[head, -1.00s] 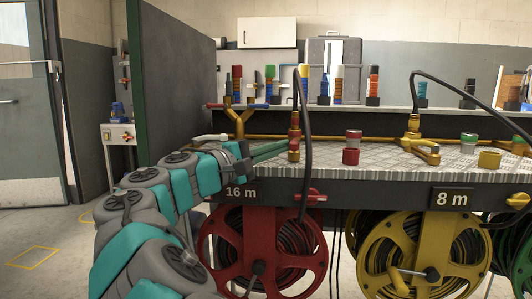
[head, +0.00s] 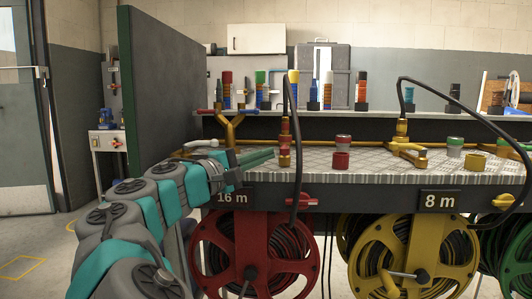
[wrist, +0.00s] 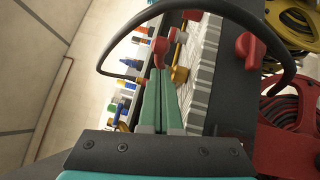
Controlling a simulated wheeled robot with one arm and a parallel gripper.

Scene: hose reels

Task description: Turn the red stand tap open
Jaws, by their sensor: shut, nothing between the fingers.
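The red stand (head: 285,140) is an upright red and brass fitting on the bench top above the 16 m label, with a black hose arching from it. A red tap handle (head: 296,202) sits on the bench front below it; it also shows in the wrist view (wrist: 250,46). My gripper (head: 270,155) reaches in from the left, its green fingers closed together and empty. Their tips look just left of the red stand's lower part. In the wrist view the tips (wrist: 160,74) point at a red piece (wrist: 160,52); I cannot tell whether they touch it.
A brass Y-shaped stand (head: 230,126) with red and blue levers is behind my gripper. A red cup-like fitting (head: 341,161) and a yellow stand (head: 402,140) are to the right. A red reel (head: 262,265) and a yellow reel (head: 412,255) hang below. The black hose loops near the fingers.

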